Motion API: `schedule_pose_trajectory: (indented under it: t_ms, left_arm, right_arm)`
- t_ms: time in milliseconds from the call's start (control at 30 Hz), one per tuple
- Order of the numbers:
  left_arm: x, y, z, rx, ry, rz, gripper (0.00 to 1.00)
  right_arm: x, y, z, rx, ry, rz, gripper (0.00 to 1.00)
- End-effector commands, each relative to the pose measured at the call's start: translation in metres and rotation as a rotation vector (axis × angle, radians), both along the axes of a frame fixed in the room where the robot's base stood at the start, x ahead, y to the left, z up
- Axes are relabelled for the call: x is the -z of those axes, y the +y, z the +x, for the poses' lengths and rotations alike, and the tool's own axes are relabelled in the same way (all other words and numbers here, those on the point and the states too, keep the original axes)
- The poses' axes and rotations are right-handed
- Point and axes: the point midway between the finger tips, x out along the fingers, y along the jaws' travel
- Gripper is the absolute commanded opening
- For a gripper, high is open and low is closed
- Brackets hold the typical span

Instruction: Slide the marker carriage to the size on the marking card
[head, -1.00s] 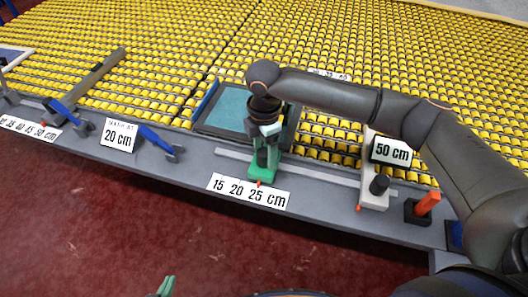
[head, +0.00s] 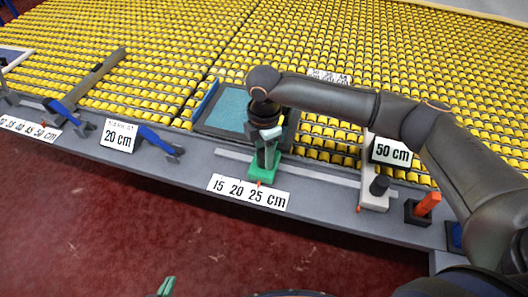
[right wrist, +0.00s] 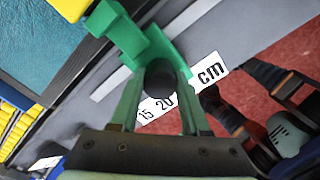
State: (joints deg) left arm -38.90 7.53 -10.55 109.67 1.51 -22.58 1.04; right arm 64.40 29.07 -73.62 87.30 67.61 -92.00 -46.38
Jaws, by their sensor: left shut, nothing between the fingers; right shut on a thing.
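The pointer stands just behind the scale strip (head: 248,192) reading 15 20 25 cm, nearest the 25. The marking card (head: 118,136) reads 20 cm. My right gripper (head: 266,157) is shut on the carriage's dark knob. In the right wrist view, the green fingers lie on either side of the knob (right wrist: 160,80). My left gripper (head: 167,286) shows only its green tips at the bottom edge, shut and empty, well away from the carriage.
A teal panel in a grey frame (head: 222,112) lies behind the carriage. A blue-handled tool (head: 158,139) lies left.

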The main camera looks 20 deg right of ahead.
Motion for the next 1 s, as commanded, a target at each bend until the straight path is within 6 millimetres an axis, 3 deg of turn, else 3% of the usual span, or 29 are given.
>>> schedule_pose_trajectory:
  t_ms: [100, 1000]
  left_arm:
    - [-0.0001, 0.0, 0.0001, 0.0, 0.0, 0.0, 0.0]
    - [-0.0002, 0.0, 0.0001, 0.0, 0.0, 0.0, 0.0]
  right_arm:
    - [-0.0001, 0.0001, -0.0004, -0.001, 0.001, 0.0, 0.0]
    - [-0.0002, 0.0001, -0.0007, -0.001, 0.003, -0.001, 0.0]
